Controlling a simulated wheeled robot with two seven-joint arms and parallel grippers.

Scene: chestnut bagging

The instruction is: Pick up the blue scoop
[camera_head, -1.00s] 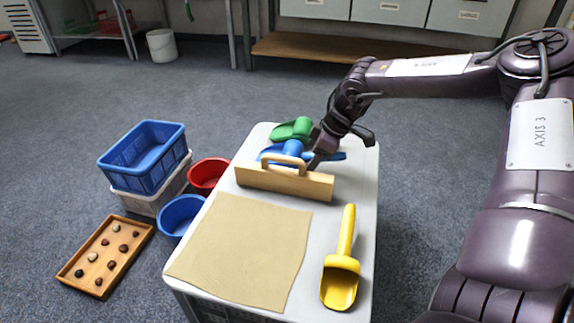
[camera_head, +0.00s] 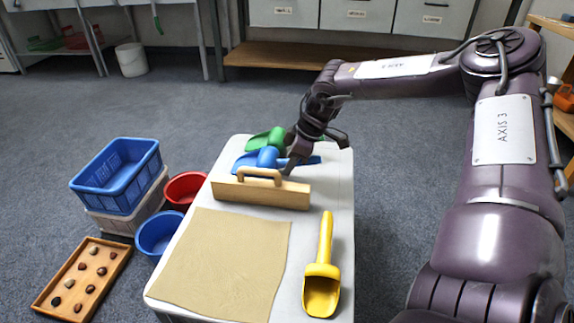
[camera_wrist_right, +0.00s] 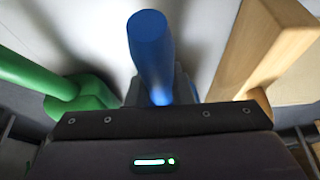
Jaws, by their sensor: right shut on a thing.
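The blue scoop (camera_head: 266,157) is on the far part of the white table (camera_head: 338,190), between the green scoop (camera_head: 263,139) and a wooden block with a handle (camera_head: 262,193). My right gripper (camera_head: 290,165) comes down over the blue scoop's handle and is shut on it. In the right wrist view, the blue handle (camera_wrist_right: 151,50) stands out from between the dark fingers, which are mostly hidden by the gripper body. I cannot tell whether the scoop is clear of the table. My left gripper is out of view.
A yellow scoop (camera_head: 321,287) and a tan mat (camera_head: 225,260) lie on the near part of the table. Blue (camera_head: 160,233) and red (camera_head: 184,188) bowls, a blue crate (camera_head: 118,178) and a wooden tray of chestnuts (camera_head: 50,300) are to the left.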

